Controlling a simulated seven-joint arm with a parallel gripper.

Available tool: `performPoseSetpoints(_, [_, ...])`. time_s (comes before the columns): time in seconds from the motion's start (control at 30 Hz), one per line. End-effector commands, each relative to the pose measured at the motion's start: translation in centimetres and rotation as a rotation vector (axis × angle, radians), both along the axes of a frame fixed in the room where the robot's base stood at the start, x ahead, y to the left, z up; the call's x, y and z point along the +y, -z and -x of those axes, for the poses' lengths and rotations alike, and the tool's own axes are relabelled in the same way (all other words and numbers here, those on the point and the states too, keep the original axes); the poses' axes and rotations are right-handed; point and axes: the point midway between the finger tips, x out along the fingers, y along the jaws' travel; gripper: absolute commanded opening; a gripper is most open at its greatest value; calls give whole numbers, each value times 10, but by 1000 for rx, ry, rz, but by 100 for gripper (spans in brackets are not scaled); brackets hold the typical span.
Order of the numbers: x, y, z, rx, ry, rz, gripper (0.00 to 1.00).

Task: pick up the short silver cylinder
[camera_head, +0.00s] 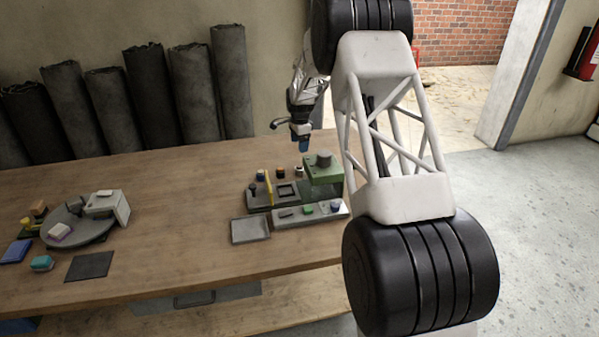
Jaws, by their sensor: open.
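A short grey, silver-looking cylinder (323,160) stands upright on top of a green block-like fixture (325,182) at the right part of the wooden table. A smaller pale piece with a dark top (299,171) stands just left of the fixture; its exact shape is too small to tell. My gripper (299,147) hangs pointing down, above and behind the fixture, to the left of the grey cylinder in the picture. It is open, and its blue fingertips appear apart from the cylinder. I see nothing held. My arm covers the area to the right of the fixture.
Around the fixture are small coloured pieces, a yellow upright bar (268,188), a grey tray (250,230) and a pale strip (290,219). A round grey turntable (78,228) with blocks stands at left. The table (180,205) is clear between. Dark rolls (150,97) lean against the wall.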

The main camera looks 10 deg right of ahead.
Motion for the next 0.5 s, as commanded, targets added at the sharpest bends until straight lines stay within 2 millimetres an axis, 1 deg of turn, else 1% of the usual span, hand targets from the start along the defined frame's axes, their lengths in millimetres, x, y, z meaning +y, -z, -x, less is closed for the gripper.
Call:
performPoseSetpoints(0.17, [0, 16, 0, 2, 0, 0, 72])
performPoseSetpoints(0.4, [0, 47, 0, 2, 0, -1, 72])
performPoseSetpoints(0.5, [0, 57, -1, 1, 0, 0, 72])
